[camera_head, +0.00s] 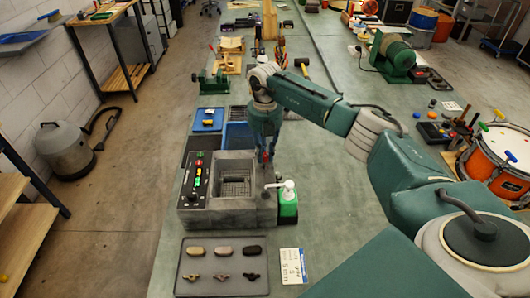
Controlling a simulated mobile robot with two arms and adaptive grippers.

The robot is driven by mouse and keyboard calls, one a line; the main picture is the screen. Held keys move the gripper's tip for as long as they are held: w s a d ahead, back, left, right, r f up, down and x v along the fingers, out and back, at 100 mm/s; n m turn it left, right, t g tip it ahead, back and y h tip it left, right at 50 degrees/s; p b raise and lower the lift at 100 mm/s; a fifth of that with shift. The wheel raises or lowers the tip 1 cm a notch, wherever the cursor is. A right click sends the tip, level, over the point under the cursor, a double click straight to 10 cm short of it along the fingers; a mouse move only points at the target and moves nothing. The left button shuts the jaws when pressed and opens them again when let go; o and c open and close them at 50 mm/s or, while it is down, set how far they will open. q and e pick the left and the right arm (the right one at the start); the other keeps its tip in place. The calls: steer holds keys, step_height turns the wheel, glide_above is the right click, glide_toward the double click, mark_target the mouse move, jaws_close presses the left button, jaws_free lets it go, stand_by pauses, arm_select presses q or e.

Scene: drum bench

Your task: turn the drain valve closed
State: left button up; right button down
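A grey stone sink (267,208) with a dark grated basin (236,184) stands on the bench. A small red piece (265,157) shows at the sink's back right edge and looks like the drain valve's handle. It is too small for me to tell how the handle is turned. My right gripper (265,152) reaches down from above to this red piece, its fingers at or very near it. I cannot tell whether they touch it or are closed around it. My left gripper is not in view.
A green soap bottle (287,203) with a white pump stands at the sink's right. A panel with coloured buttons (198,180) lies on its left. A tray (203,286) with several small parts lies in front. Blue trays (208,119) sit behind. An orange drum (484,165) stands at right.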

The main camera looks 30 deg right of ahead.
steer(key=shift+n, duration=0.3)
steer(key=n+b, duration=0.2)
steer(key=shift+w+n, duration=0.1)
steer(key=shift+n, duration=0.3)
steer(key=n+b, duration=0.2)
steer(key=n, duration=0.2)
steer(key=n+b, duration=0.2)
steer(key=n, duration=0.3)
steer(key=n+b, duration=0.1)
steer(key=n, duration=0.3)
steer(key=shift+r+n, duration=0.15)
steer(key=shift+n, duration=0.15)
stand_by(0.3)
steer(key=c, duration=1.6)
jaws_free()
steer(key=shift+o, duration=0.2)
